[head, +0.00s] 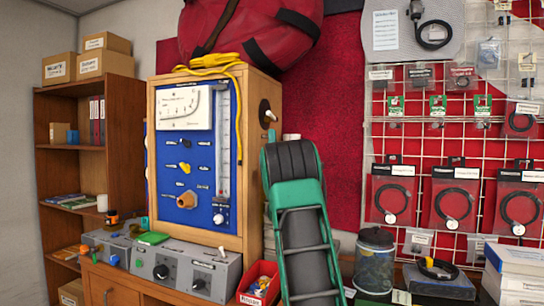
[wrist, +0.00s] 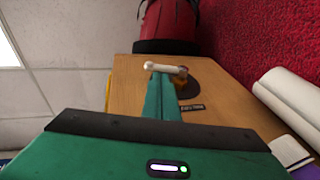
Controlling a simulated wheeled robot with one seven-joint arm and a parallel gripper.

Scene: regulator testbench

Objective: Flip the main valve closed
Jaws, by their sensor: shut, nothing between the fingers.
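The main valve shows as a dark round fitting (head: 265,111) on the right side wall of the wooden test cabinet (head: 250,190). In the wrist view the dark round base (wrist: 204,87) has a brass-coloured part and a small dark label below it. A pale bar with rounded ends (wrist: 166,68) lies across the tips of my gripper (wrist: 163,77). My teal fingers are shut together, with nothing held between them. They point at the cabinet side beside the valve. I cannot tell whether the tips touch the bar. The fingers hide part of the fitting.
A red bag (head: 250,30) lies on top of the cabinet. A grey control box (head: 170,265) stands below the blue panel (head: 185,150). A red bin (head: 259,283) and a dark-lidded jar (head: 374,262) stand low near my arm. White rolls (wrist: 285,105) lie at right.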

